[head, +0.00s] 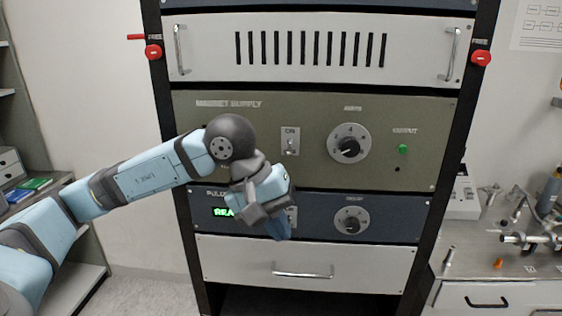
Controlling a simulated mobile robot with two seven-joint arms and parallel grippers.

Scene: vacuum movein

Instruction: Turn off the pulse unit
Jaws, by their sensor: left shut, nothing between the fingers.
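The pulse unit (391,228) is the dark blue panel low in the rack. Its green lit display (222,212) shows "REA" with the rest covered by my left gripper. A black round knob (351,222) sits on its right half. A pale switch plate (292,214) shows only at its right edge, beside my gripper. My left gripper (280,232) is shut and empty in front of the panel's middle, and hides most of the plate. I cannot tell whether it touches the switch. My right gripper is not in view.
Above is the olive magnet supply panel (270,160) with its own toggle switch (291,143), knob (348,146) and green button (403,149). Below is a white drawer (235,255) with a handle. Red knobs flank the rack top. A cluttered bench (510,262) stands right, shelves left.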

